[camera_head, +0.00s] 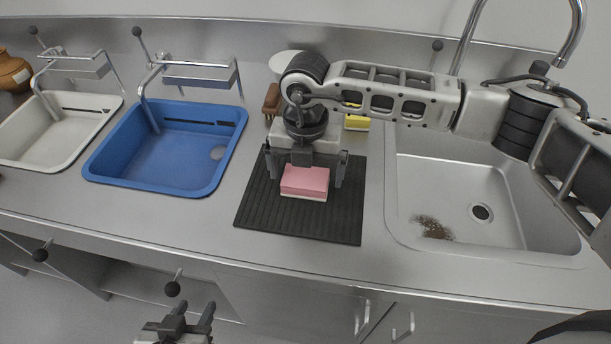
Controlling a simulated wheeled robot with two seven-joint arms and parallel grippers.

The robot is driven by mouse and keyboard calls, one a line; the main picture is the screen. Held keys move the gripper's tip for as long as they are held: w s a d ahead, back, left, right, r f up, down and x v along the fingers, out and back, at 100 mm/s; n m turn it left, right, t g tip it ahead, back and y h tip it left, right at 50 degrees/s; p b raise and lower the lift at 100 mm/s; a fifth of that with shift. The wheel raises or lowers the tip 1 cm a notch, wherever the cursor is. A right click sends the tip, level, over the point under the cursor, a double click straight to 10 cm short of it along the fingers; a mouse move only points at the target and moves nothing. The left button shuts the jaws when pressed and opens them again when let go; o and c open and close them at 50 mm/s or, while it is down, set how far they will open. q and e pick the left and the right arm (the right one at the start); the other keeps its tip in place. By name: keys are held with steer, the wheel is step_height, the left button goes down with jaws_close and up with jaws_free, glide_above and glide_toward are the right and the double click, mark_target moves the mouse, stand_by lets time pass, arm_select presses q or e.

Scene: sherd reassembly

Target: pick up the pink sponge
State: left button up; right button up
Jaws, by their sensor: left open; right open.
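The pink sponge (305,181) has a pale lower layer and lies on the black ribbed mat (298,226). My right gripper (306,180) points down over the sponge, with its two fingers apart, one to each side of it. I cannot tell whether the fingertips touch the sponge. My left gripper (192,318) is at the bottom edge in front of the counter, open and empty, away from the sponge.
A blue basin (160,165) and a white basin (50,142) are at the left. A steel sink (455,175) with a brown stain (434,228) is at the right. A yellow item (357,123), a brown item (271,101) and a white plate (284,61) are behind the mat.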

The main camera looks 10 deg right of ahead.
steer(key=shift+f, duration=0.8)
steer(key=shift+c, duration=0.9)
steer(key=c, duration=0.7)
steer(key=shift+c, duration=0.2)
steer(key=shift+r, duration=0.15)
